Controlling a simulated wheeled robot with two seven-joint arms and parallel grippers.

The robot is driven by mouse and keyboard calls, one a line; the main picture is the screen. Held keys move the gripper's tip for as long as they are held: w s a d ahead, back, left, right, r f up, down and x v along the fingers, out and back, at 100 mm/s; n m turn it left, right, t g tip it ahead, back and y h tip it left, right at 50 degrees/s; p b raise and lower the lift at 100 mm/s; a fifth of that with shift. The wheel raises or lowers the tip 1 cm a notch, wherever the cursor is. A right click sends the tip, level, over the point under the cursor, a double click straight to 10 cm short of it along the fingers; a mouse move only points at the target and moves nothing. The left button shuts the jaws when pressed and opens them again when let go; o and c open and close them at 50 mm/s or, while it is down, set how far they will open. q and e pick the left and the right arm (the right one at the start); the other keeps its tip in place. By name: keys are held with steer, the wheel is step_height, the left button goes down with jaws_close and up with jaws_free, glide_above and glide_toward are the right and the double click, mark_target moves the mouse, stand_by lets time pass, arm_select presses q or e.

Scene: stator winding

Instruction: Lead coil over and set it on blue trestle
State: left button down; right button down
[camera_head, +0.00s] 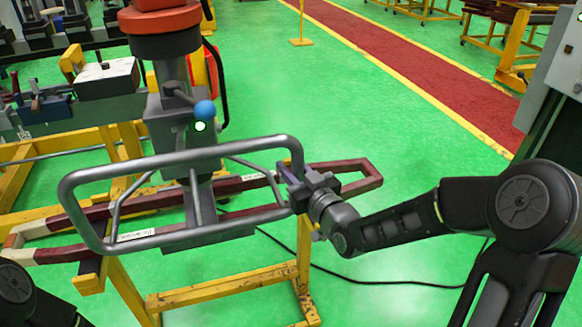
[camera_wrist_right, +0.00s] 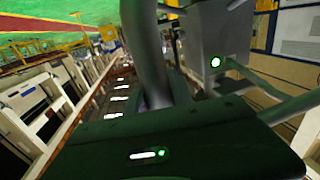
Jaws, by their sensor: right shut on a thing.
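The coil (camera_head: 366,180) is a long dark-red loop with pointed ends and a whitish stretch at its left. It lies level under a grey tubular handle frame (camera_head: 170,160) on a hanging lifting device (camera_head: 170,50). I cannot tell whether it hangs or rests on the yellow trestle (camera_head: 225,288) below. My right gripper (camera_head: 300,190) is shut on the right side of the handle frame. In the right wrist view the frame's tube (camera_wrist_right: 148,50) rises just beyond the gripper. My left gripper is out of view. No blue trestle can be made out.
A bench (camera_head: 75,115) with tools and a white-topped box (camera_head: 107,78) stands at the left. A black cable (camera_head: 375,282) lies on the green floor to the right. A red walkway (camera_head: 420,80) with yellow edges and more yellow stands are at the back right.

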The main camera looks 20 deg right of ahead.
stand_by(0.9)
steer(key=c, duration=1.7)
jaws_free()
steer(key=shift+c, duration=0.2)
jaws_close()
